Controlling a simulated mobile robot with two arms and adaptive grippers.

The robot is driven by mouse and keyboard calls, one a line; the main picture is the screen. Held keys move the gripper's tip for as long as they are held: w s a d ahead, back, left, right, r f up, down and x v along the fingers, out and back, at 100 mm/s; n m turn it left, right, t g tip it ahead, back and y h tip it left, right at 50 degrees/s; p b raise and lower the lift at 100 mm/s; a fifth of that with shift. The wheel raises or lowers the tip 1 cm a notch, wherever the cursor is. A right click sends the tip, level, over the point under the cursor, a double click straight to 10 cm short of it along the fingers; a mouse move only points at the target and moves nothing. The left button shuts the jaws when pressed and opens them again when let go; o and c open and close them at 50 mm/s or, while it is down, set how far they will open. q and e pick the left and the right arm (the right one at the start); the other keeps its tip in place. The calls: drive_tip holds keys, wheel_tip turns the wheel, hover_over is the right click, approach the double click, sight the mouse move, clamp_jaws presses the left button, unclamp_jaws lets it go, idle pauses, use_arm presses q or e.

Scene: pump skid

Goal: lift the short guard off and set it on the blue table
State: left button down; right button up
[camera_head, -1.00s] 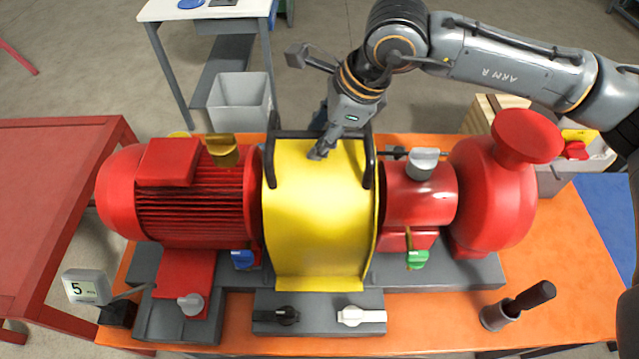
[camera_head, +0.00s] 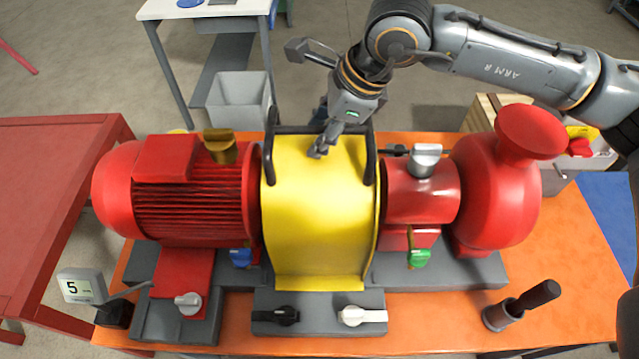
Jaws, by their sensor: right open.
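The yellow short guard (camera_head: 318,220) sits over the middle of the pump skid, between the red motor (camera_head: 190,200) and the red pump (camera_head: 495,195). It has dark handles along its left and right upper edges. My right gripper (camera_head: 320,150) is above the guard's upper back part, between the two handles. Its fingers point down and look open, with nothing held; whether they touch the guard I cannot tell. A blue surface (camera_head: 607,205), perhaps the blue table, shows at the right edge, partly hidden by the orange bench. My left gripper is not in view.
The orange bench (camera_head: 560,260) carries the skid. A black-handled tool (camera_head: 525,303) stands at front right and a small display (camera_head: 80,287) at front left. A red table (camera_head: 50,210) is at left, a grey bin (camera_head: 240,100) behind. Dark and white knobs are in front.

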idle(0.4)
clamp_jaws()
drive_tip(key=shift+r, duration=0.1)
idle(0.3)
